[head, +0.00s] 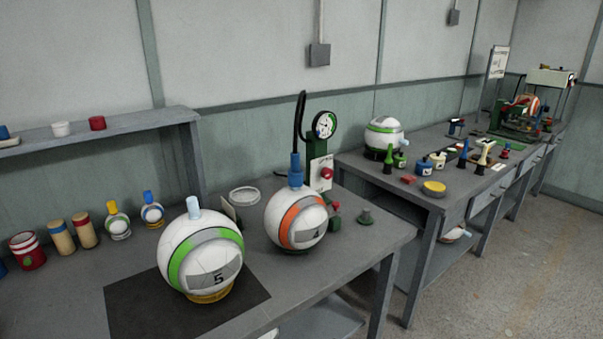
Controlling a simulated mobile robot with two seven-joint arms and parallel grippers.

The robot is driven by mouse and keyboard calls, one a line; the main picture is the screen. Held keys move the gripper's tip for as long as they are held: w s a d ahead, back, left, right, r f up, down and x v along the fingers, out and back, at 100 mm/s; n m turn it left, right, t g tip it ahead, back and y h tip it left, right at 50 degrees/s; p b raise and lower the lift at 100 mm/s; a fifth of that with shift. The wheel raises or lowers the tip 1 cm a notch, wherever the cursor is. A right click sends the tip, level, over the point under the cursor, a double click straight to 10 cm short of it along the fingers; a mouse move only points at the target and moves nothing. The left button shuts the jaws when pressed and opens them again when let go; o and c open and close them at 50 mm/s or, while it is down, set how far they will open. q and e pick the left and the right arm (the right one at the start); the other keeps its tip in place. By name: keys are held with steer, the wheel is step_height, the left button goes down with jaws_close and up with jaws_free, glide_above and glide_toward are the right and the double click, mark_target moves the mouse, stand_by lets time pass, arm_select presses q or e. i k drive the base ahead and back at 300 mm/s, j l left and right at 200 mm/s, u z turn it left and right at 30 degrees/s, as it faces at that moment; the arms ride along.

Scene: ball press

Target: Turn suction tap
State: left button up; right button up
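No tap is labelled as the suction tap, so I cannot tell for certain which part it is. A smaller red-topped fitting (336,207) stands low beside the white and orange ball (281,223). This ball has a blue fitting (295,170) on top with a black hose rising from it, and it partly hides the gauge stand. Neither of my grippers is in view.
A white and green ball (179,238) marked 5 rests on a yellow ring on a black mat (124,310). A second bench (403,191) holds another ball and many small tools. Open floor (480,290) lies at the right.

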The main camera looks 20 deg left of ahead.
mark_target(327, 172)
steer(key=i+l+u, duration=0.25)
steer(key=u, duration=0.2)
steer(key=i+l+u, duration=0.55)
steer(key=l+u, duration=0.3)
steer(key=j, duration=0.1)
